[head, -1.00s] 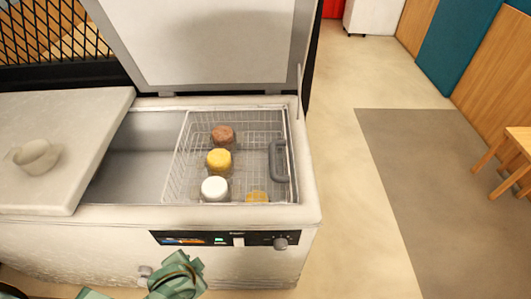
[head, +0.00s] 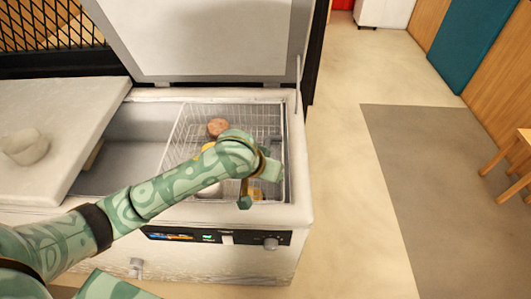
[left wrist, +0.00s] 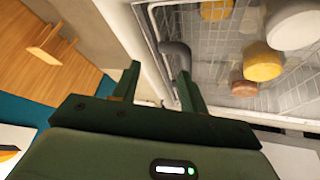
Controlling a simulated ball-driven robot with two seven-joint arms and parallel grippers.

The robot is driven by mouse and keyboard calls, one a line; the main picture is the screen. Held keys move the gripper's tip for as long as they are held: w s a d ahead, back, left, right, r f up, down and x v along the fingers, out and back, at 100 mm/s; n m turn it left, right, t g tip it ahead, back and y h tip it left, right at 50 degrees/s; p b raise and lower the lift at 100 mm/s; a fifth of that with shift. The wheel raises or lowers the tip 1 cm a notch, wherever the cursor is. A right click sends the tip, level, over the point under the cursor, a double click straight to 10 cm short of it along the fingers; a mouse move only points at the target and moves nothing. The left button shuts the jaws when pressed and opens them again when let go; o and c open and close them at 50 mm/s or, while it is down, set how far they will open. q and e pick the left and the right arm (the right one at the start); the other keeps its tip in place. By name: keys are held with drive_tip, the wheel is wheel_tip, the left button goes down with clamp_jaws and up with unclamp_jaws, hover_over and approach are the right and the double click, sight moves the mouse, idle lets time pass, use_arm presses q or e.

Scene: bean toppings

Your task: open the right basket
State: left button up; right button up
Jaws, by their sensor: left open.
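The wire basket (head: 245,113) sits in the right half of the open chest freezer. Its grey handle, on the basket's right side, is mostly hidden by my arm in the head view but shows in the left wrist view (left wrist: 178,56). My left gripper (head: 260,186) is open over the basket's right end. In the left wrist view its two fingers (left wrist: 159,74) stand apart, with the handle just beyond the right finger; I cannot tell whether they touch. Nothing is between the fingers. My right gripper is not in view.
The basket holds a brown-topped jar (head: 217,127), a white jar and yellow ones, partly hidden. The freezer's raised lid (head: 195,40) stands behind. A bowl (head: 25,147) rests on the closed left cover (head: 70,100). Floor right of the freezer is clear.

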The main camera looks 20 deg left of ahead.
use_arm(q)
drive_tip(key=w+a+r+n+g+y, duration=0.1)
drive_tip(key=w+a+r+n, duration=0.4)
drive_tip(key=w+a, duration=0.1)
drive_tip(key=b+x, duration=0.3)
drive_tip(key=x, duration=0.2)
drive_tip(key=b+x, duration=0.3)
drive_tip(key=x, duration=0.2)
drive_tip(key=b+x, duration=0.3)
drive_tip(key=x, duration=0.2)
drive_tip(key=shift+w+a+f+b, duration=0.1)
drive_tip(key=shift+w+a+b, duration=0.05)
drive_tip(key=shift+a+b, duration=0.15)
drive_tip(key=shift+w+d+f+b, duration=0.1)
drive_tip(key=shift+w+f+b, duration=0.25)
drive_tip(key=shift+f, duration=0.1)
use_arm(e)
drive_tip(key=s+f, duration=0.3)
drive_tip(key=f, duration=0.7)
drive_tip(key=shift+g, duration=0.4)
use_arm(q)
drive_tip(key=shift+r, duration=0.1)
clamp_jaws()
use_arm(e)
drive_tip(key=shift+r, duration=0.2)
